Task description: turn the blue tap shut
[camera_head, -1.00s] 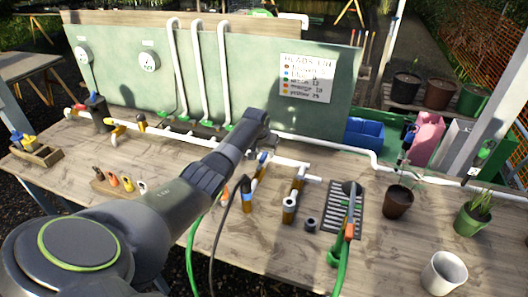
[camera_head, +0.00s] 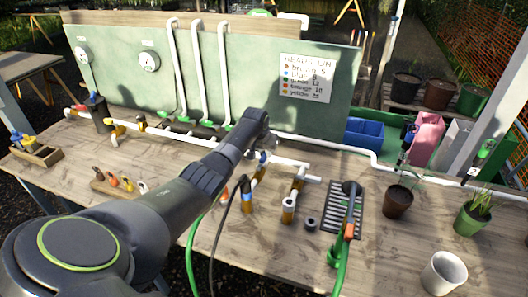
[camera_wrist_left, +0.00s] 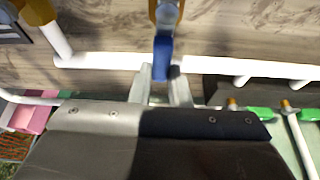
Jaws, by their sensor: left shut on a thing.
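The blue tap's handle (camera_wrist_left: 162,55) shows in the left wrist view, with its brass-coloured body (camera_wrist_left: 166,12) above it at the top edge. My left gripper (camera_wrist_left: 160,88) is shut on the blue handle, with one grey finger on each side of it. My right gripper is in neither view.
White pipe (camera_wrist_left: 110,62) runs across behind the handle. Other pipe stubs (camera_head: 288,204), a black drain grate (camera_head: 331,215) and a green hose (camera_head: 341,275) lie to the right. A green board (camera_head: 120,85) with gauges stands behind. Plant pots stand at the right.

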